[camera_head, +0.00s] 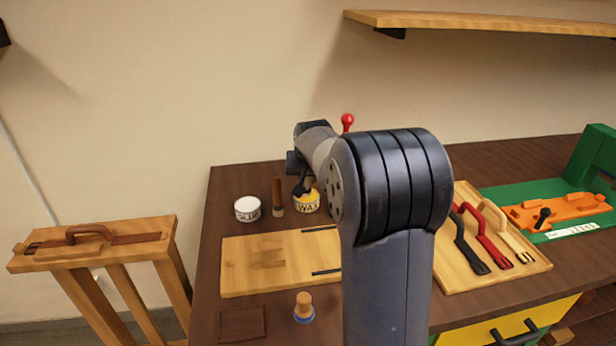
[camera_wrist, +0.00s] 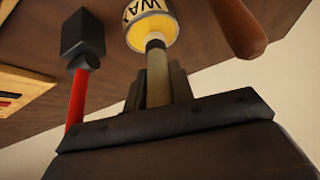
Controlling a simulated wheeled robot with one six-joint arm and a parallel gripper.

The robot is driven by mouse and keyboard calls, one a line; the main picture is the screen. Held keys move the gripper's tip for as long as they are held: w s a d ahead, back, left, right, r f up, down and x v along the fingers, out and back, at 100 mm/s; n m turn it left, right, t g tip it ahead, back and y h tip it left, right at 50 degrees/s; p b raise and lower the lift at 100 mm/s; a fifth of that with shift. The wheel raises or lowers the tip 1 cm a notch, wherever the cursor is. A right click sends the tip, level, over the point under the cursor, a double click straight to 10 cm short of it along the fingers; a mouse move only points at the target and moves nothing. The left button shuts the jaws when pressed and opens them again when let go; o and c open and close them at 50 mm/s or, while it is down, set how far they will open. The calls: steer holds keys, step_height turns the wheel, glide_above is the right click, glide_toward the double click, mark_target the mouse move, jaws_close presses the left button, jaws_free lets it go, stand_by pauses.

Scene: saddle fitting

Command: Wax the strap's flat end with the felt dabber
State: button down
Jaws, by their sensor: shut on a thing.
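My gripper (camera_wrist: 156,84) is shut on the felt dabber (camera_wrist: 157,72), a thin olive stick with a pale end. In the wrist view the dabber's pale end overlaps the white and yellow wax pot (camera_wrist: 154,24); I cannot tell whether they touch. In the head view my gripper (camera_head: 301,187) is at the wax pot (camera_head: 307,204), and the dabber is mostly hidden. The brown strap (camera_head: 136,239) lies along the top of a wooden stand (camera_head: 100,262) at the left, with a raised brown loop (camera_head: 90,231) at its middle.
A wooden board (camera_head: 245,255) and a cork-topped stamp (camera_head: 303,303) are nearer. My arm hides the table's middle.

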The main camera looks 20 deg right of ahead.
steer(key=shift+r+p, duration=2.75)
steer(key=shift+r, duration=0.8)
steer(key=shift+f, duration=0.1)
